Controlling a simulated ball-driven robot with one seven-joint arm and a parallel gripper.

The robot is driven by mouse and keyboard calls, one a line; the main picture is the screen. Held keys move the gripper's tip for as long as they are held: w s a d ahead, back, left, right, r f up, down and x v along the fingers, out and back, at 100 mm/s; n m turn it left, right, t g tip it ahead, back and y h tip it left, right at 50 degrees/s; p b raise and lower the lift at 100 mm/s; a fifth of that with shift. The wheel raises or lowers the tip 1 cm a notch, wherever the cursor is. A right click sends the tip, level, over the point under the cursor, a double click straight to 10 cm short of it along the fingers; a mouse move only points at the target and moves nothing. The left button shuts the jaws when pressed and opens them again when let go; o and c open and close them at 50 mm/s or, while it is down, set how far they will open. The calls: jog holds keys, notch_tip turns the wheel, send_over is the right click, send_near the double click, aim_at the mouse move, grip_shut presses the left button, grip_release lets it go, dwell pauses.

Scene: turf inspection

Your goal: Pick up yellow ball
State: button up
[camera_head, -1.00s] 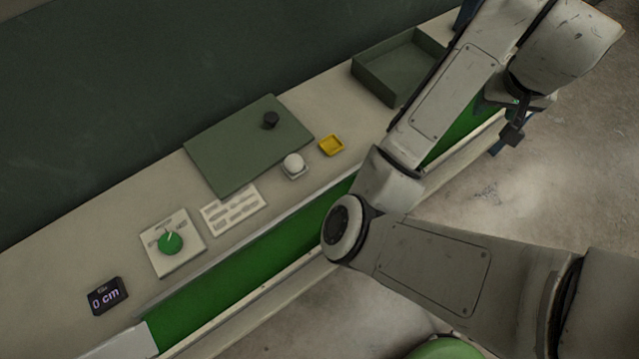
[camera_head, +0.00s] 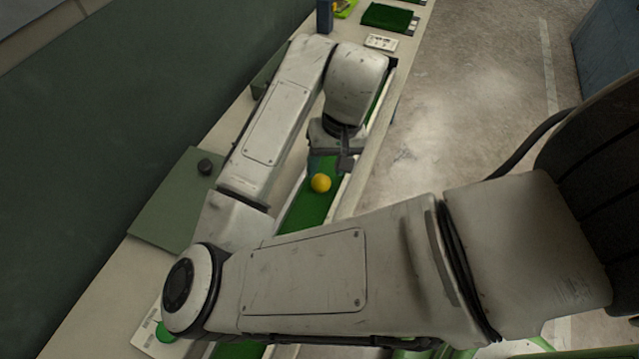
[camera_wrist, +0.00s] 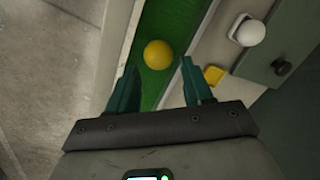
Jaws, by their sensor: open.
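The yellow ball (camera_head: 320,183) rests on the green turf strip (camera_head: 301,213) in a long channel. In the wrist view the yellow ball (camera_wrist: 158,54) lies ahead of the fingertips, roughly between their lines and apart from both. My gripper (camera_wrist: 160,82) is open and empty, with its two dark green fingers spread over the strip. In the head view my gripper (camera_head: 325,165) is just beyond the ball, above the turf. Its fingers are partly hidden there by the wrist.
A green board with a black knob (camera_head: 205,167) lies to the left. A dark green mat (camera_head: 386,18) is at the far end. Bare floor lies right of the bench.

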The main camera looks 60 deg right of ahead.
aim_at(323, 179)
jog(key=shift+w+a+f+p, duration=0.15)
jog(key=shift+f, duration=1.15)
jog(key=shift+w+a+f+p, duration=0.1)
jog(key=shift+w+f+p, duration=0.05)
jog(key=shift+f, duration=1.1)
jog(key=shift+c, duration=0.4)
jog(key=c, duration=0.6)
